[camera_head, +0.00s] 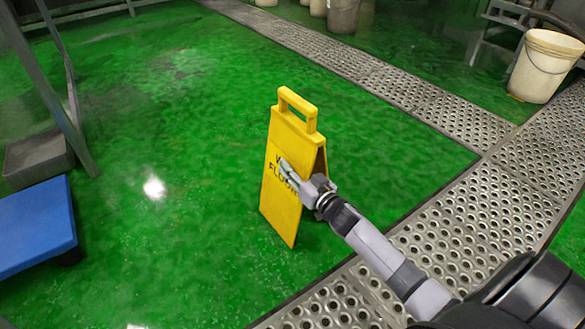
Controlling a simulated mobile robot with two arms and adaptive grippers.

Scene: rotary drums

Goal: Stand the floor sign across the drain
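The yellow floor sign (283,211) stands upright in an A-shape on the green floor, left of the drain. It has a handle at its top and dark lettering, partly covered by my gripper. The drain is a perforated metal channel (475,226) running from the bottom middle to the right, meeting another strip at the right. My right gripper (285,170) is at the sign's front panel, its fingers overlapping the lettering. I cannot tell whether the fingers touch or grip the panel, or how far they are open. My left gripper is not in view.
A white bucket (544,66) stands by the drain at the upper right. More buckets (343,15) are at the top. A blue platform (34,226), a grey block (38,158) and metal posts are at the left. The green floor between is clear and wet-looking.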

